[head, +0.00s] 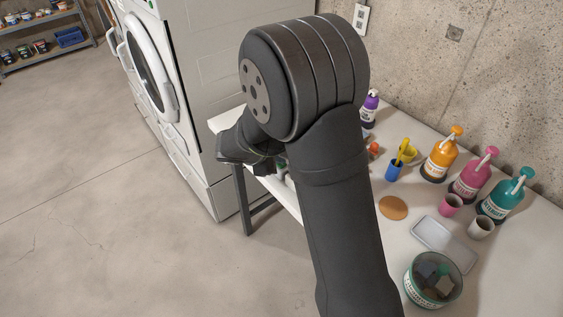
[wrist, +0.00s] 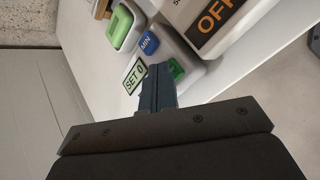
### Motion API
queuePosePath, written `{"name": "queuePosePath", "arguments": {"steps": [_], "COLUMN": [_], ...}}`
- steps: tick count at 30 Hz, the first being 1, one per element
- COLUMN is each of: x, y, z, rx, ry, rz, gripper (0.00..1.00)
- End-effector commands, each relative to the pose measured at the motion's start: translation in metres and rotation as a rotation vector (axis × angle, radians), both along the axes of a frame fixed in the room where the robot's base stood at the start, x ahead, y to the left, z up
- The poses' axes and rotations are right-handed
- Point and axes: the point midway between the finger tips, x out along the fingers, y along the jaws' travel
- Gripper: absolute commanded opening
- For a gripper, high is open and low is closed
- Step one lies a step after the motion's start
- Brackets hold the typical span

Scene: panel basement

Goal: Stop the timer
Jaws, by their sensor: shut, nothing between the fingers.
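In the wrist view, a white timer (wrist: 190,68) lies on the white table, with a blue MIN button (wrist: 149,43) and a green button (wrist: 177,69). My gripper (wrist: 154,70) is shut and empty. Its fingertips are over the timer's near edge, between the label and the green button, and partly cover that button. I cannot tell whether they touch it. In the head view my arm hides the timer and the fingertips.
A dark plate with orange OFF (wrist: 215,20) and a green-framed piece (wrist: 121,27) are close by. On the table (head: 378,245) stand pump bottles (head: 441,155), cups, a grey tray (head: 443,244) and a round tub (head: 433,283). A white washer (head: 152,75) stands at left.

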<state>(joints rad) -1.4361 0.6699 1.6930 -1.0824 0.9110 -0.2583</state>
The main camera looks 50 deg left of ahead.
Motion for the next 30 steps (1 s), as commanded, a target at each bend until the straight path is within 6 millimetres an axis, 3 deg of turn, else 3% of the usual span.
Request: {"name": "queuePosePath", "arguments": {"steps": [30], "x": [0.0], "y": [0.0], "z": [0.02], "rx": [0.001], "ry": [0.0], "rz": [-0.001], "gripper": [0.0]}}
